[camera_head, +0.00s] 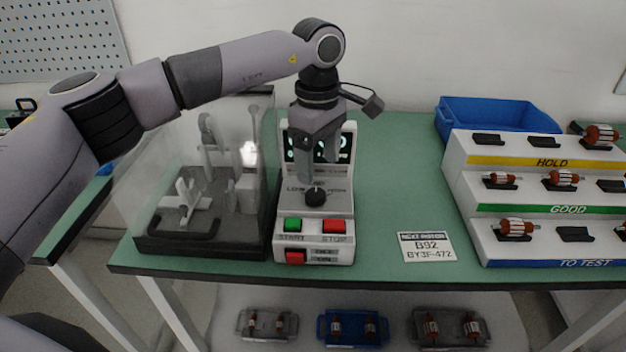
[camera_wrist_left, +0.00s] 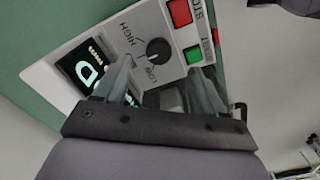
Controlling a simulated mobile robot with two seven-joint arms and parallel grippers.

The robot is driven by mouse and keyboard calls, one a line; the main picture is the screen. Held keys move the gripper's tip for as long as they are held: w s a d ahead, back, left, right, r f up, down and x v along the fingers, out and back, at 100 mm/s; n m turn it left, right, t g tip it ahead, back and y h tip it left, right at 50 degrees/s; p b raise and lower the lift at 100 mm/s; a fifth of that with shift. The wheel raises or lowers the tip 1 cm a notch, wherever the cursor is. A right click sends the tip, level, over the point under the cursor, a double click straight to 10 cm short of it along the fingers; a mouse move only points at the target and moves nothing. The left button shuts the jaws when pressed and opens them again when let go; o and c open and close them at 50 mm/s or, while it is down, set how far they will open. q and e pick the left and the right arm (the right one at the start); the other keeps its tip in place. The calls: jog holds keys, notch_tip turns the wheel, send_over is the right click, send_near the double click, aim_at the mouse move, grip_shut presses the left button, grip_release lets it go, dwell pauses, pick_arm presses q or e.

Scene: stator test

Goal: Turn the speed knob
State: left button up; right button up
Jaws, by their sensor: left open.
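The speed knob (camera_head: 316,196) is a small dark round knob on the white control box (camera_head: 340,252), between LOW and HIGH labels. It also shows in the left wrist view (camera_wrist_left: 158,50), beyond the fingertips and in the gap between them. My left gripper (camera_head: 318,172) points down over the box, just above the knob, with its fingers apart. In the left wrist view the open fingers (camera_wrist_left: 160,72) stand either side of the knob's line. Whether a finger touches the knob cannot be told. My right gripper is not in view.
A green START button (camera_head: 292,224) and red STOP button (camera_head: 334,226) sit just in front of the knob. A clear-covered test fixture (camera_head: 200,247) stands close on the left. A label card (camera_head: 427,246) and a stepped rotor rack (camera_head: 465,148) are to the right.

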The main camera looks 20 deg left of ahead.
aim_at(316, 192)
pick_arm(q)
jog(key=shift+w+a, duration=0.1)
jog(key=shift+a, duration=0.25)
notch_tip(316, 192, down, 7)
jog(key=shift+d+r+p, duration=0.1)
jog(key=shift+p, duration=0.35)
jog(key=c, duration=1.1)
